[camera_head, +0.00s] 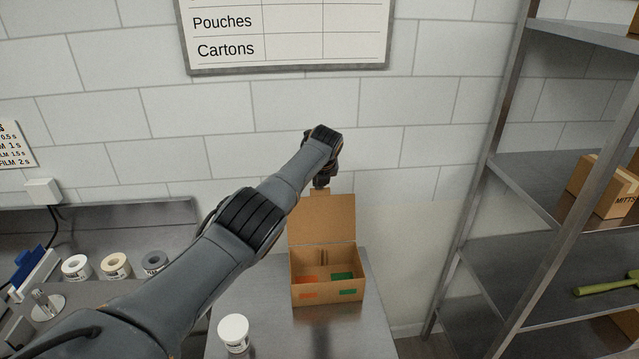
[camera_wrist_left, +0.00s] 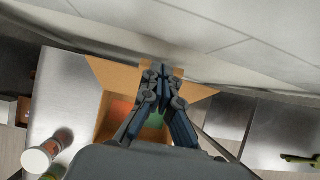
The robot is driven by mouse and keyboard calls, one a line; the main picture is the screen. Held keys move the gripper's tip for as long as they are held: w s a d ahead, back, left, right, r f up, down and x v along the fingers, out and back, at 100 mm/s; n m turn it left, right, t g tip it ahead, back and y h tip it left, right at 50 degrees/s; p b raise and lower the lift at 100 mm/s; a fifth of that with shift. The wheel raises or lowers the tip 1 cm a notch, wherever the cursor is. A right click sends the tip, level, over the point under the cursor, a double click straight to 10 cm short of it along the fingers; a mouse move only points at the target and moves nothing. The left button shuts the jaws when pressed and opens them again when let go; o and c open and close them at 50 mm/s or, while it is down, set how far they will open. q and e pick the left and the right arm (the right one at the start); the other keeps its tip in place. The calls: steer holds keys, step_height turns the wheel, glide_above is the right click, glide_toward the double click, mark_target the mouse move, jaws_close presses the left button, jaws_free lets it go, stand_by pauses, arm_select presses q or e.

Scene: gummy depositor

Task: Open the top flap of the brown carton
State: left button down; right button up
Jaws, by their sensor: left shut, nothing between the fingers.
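The brown carton (camera_head: 326,293) stands on a metal table, with its top flap (camera_head: 325,219) raised upright at the back. Its inside is visible, with an orange patch and a green patch on the floor. In the left wrist view the carton (camera_wrist_left: 104,127) lies below my gripper, and the flap (camera_wrist_left: 104,72) spreads behind the fingers. My left gripper (camera_head: 322,184) is shut and empty at the flap's top edge; I cannot tell whether it touches. It also shows in the left wrist view (camera_wrist_left: 163,75). My right gripper is in neither view.
A white lidded jar (camera_head: 233,333) stands on the table, front left of the carton. Several small jars (camera_head: 115,265) stand on the left counter. A metal shelf (camera_head: 520,180) with a box (camera_head: 597,187) is at the right. A tiled wall rises close behind the carton.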

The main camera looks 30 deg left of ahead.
arm_select(q)
steer(key=shift+r+p, duration=0.5)
steer(key=shift+r, duration=0.15)
steer(key=shift+s, duration=0.1)
steer(key=v, duration=1.1)
steer(key=shift+s+d+r, duration=0.15)
steer(key=shift+s+r, duration=0.05)
steer(key=shift+r, duration=0.1)
steer(key=shift+f, duration=0.1)
